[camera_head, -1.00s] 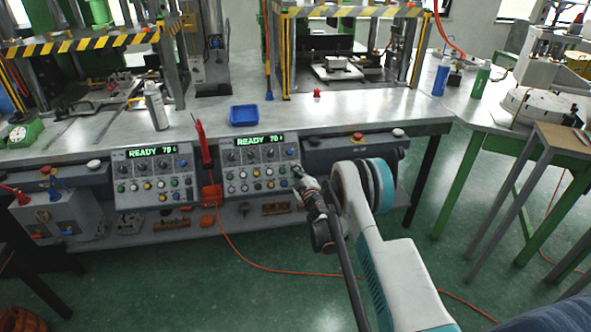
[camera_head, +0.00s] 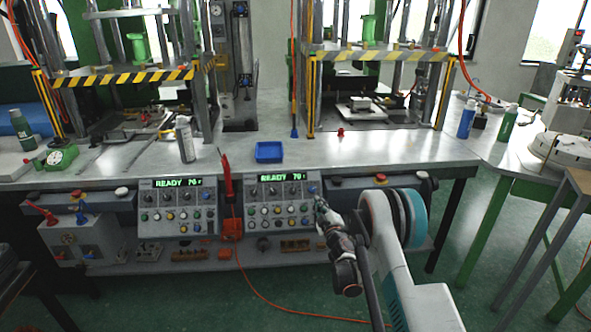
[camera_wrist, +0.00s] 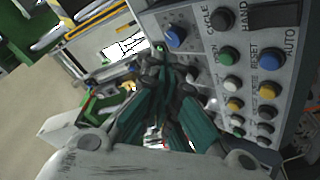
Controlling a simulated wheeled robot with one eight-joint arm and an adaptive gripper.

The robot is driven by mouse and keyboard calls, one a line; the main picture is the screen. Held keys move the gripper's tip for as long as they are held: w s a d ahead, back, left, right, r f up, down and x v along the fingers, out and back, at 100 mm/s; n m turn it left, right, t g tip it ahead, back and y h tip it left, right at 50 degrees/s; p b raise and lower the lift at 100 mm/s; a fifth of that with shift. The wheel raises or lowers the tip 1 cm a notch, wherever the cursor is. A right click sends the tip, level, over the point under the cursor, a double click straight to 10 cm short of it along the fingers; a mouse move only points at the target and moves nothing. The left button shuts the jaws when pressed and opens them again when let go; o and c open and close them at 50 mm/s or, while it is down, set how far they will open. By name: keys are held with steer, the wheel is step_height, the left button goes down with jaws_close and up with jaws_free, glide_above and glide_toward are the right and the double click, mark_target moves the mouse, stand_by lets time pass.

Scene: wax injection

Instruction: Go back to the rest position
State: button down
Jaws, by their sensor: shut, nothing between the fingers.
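My gripper (camera_head: 322,208) is in front of the right control panel (camera_head: 282,203), by its right edge, with my white and teal arm reaching up from the lower right. In the wrist view the fingers of my gripper (camera_wrist: 172,88) are shut with nothing held. The panel also fills the upper right of the wrist view (camera_wrist: 205,52), with a blue knob (camera_wrist: 174,37) close to the fingertips. Its labels CYCLE, HAND, AUTO and RESET are legible. Whether the fingers touch the panel cannot be told.
The long metal workbench (camera_head: 220,160) holds two presses, a blue tray (camera_head: 269,152) and a spray bottle (camera_head: 185,140). A second control panel (camera_head: 177,208) is to the left. A green-legged table (camera_head: 497,240) stands at the right. An orange hose lies on the open green floor (camera_head: 200,290).

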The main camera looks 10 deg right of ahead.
steer(key=s+d+r+m+g+h, duration=0.1)
steer(key=s+d+r+m+h, duration=0.25)
steer(key=r, duration=0.85)
steer(key=s+d+r+m+g+h, duration=0.2)
steer(key=s+r+m, duration=0.15)
steer(key=r, duration=0.85)
steer(key=s+d+r+m+g, duration=0.1)
steer(key=s+r+m+g, duration=0.1)
steer(key=s+r, duration=0.5)
steer(key=s+a+f+m+g+y, duration=0.1)
steer(key=s+a+f+g, duration=0.1)
steer(key=s, duration=1.2)
steer(key=s+a+f+m+g+y, duration=0.1)
steer(key=s+a+f+g, duration=0.1)
steer(key=s, duration=1.2)
steer(key=s+a+f+m+g+y, duration=0.1)
steer(key=s+a+f+g, duration=0.1)
steer(key=s, duration=1.2)
steer(key=shift+s+f+g, duration=0.15)
steer(key=shift+f+g, duration=0.25)
steer(key=shift+f, duration=0.5)
